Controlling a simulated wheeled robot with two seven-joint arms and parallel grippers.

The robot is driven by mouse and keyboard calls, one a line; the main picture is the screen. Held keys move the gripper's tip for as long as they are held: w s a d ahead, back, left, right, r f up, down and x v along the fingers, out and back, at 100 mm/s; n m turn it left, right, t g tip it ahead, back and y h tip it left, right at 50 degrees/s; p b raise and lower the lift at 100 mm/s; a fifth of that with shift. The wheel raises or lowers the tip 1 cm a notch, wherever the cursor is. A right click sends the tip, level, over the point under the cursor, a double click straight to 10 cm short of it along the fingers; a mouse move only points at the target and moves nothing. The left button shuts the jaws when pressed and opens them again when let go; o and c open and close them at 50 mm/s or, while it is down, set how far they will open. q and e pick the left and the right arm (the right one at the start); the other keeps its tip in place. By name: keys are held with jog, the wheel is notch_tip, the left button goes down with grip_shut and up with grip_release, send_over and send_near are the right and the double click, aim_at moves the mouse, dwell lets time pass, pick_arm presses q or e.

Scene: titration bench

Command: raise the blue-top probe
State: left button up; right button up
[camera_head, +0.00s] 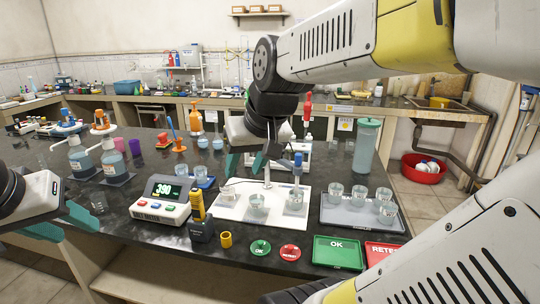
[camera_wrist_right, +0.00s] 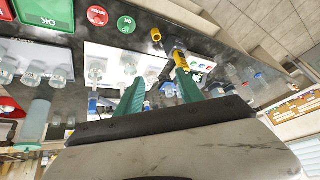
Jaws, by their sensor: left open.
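The blue-top probe (camera_head: 298,164) stands upright in a glass beaker (camera_head: 296,201) on the white tray (camera_head: 232,211). My right gripper (camera_head: 247,162) hangs above the back of the tray, to the left of the probe and apart from it. Its teal fingers are spread with nothing between them; they also show in the right wrist view (camera_wrist_right: 160,92). A second beaker (camera_head: 257,204) stands on the tray left of the probe's beaker. My left gripper (camera_head: 58,224) is at the far left edge, open and empty, near the bench's front edge.
A meter (camera_head: 160,199) with a lit display and a yellow handheld device (camera_head: 199,217) stand left of the tray. Several beakers stand on a grey tray (camera_head: 362,218) at right. A tall lidded bottle (camera_head: 366,146) stands behind them. A green OK plate (camera_head: 338,252) lies in front.

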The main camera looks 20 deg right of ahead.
jog(key=w+d+m+g+h, duration=0.1)
jog(key=w+d+m+h, duration=0.1)
jog(key=w+d, duration=1)
send_over(299, 154)
jog(key=s, duration=0.2)
notch_tip(299, 154, down, 4)
jog(key=shift+m+g, duration=0.3)
jog(key=x, duration=0.7)
jog(key=shift+a+f, duration=0.15)
jog(key=shift+f, duration=0.25)
grip_shut()
